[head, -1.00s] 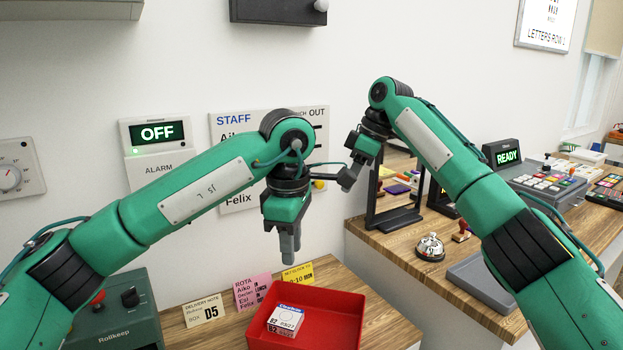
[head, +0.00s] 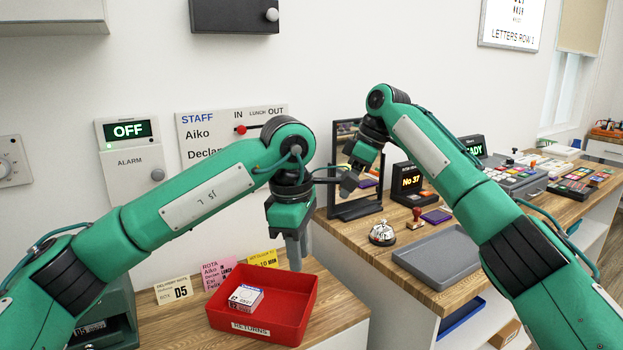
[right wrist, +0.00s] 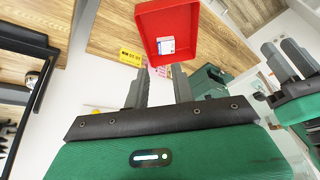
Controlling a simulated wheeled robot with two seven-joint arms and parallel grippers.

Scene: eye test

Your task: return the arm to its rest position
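Both my green arms reach forward in the head view. My left gripper (head: 298,262) points down above the back edge of a red tray (head: 262,333), with nothing held. Its two fingers show with a narrow gap in the right wrist view (right wrist: 284,48). My right gripper (head: 334,182) is raised in front of a dark-framed mirror and points left, beside my left wrist. In the right wrist view its fingers (right wrist: 160,85) stand apart with nothing between them. A small white and blue box (head: 245,297) lies in the red tray.
A wooden counter on the right holds a bell (head: 382,233), a stamp (head: 415,218), a grey tray (head: 440,255) and a "No 37" display (head: 408,182). Cards stand behind the red tray. A "STAFF" board (head: 200,150) and an "OFF" alarm panel (head: 130,150) are on the wall.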

